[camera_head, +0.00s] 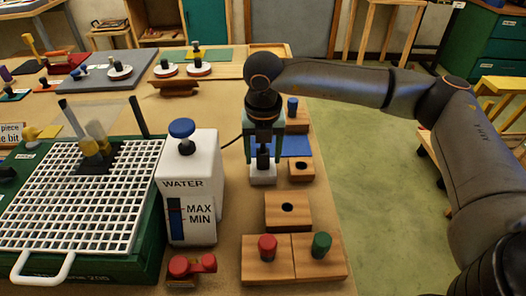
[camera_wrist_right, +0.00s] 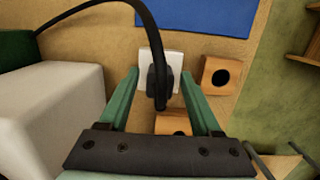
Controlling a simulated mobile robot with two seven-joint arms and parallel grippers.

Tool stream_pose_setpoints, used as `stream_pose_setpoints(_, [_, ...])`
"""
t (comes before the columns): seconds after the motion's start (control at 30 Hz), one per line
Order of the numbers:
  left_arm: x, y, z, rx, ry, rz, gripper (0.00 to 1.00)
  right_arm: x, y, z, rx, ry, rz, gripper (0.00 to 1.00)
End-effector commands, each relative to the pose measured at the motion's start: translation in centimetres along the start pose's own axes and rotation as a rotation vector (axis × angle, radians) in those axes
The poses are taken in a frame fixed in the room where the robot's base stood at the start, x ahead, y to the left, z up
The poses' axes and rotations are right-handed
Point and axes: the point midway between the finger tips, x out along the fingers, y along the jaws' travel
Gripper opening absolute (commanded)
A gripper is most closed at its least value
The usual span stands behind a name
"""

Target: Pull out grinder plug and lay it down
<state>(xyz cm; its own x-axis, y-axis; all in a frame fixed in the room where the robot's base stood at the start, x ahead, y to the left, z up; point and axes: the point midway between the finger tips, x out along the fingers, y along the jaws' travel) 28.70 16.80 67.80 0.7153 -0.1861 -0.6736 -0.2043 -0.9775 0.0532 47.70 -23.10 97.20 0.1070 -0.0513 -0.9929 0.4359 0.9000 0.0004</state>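The black grinder plug (camera_head: 263,160) stands upright in a white socket block (camera_head: 263,177), right of the water tank. In the right wrist view the plug (camera_wrist_right: 158,82) shows on the white socket (camera_wrist_right: 174,62), its black cord (camera_wrist_right: 128,4) arching up and left. My right gripper (camera_head: 263,152) points down over the plug. Its green fingers (camera_wrist_right: 160,76) stand on either side of the plug with gaps on both sides, so it is open. The plug's prongs are hidden. My left gripper is not in view.
The green grinder with a white grid (camera_head: 85,195) and the white water tank (camera_head: 190,195) stand left. Wooden blocks with holes (camera_head: 288,222) and blocks with red and green knobs (camera_head: 318,270) are close by. A blue mat (camera_head: 296,146) lies behind the socket.

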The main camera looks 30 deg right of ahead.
Motion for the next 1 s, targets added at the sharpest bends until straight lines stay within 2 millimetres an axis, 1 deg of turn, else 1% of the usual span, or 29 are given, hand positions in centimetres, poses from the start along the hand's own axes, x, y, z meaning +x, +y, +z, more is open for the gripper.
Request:
stream_pose_setpoints(0.03, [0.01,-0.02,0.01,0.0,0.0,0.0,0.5,-0.02,0.0,0.01,0.0,0.0,0.0,0.58])
stream_pose_setpoints(0.07, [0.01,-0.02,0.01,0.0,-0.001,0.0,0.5,-0.03,0.0,0.01,0.0,0.0,0.0,0.55])
stream_pose_setpoints(0.53, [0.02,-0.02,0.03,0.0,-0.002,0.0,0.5,-0.06,0.02,0.01,0.0,-0.001,0.0,0.02])
stream_pose_setpoints(0.57, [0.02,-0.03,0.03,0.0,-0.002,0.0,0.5,-0.06,0.02,0.0,0.0,0.0,0.0,0.0])
stream_pose_setpoints(0.7, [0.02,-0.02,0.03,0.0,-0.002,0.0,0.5,-0.07,0.02,0.01,0.0,-0.001,0.0,0.0])
stream_pose_setpoints(0.73, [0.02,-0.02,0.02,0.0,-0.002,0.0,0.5,-0.07,0.03,0.01,0.0,-0.001,0.001,0.35])
stream_pose_setpoints(1.0, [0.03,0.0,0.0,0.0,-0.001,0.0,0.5,-0.08,0.03,0.01,0.0,-0.001,0.001,0.04])
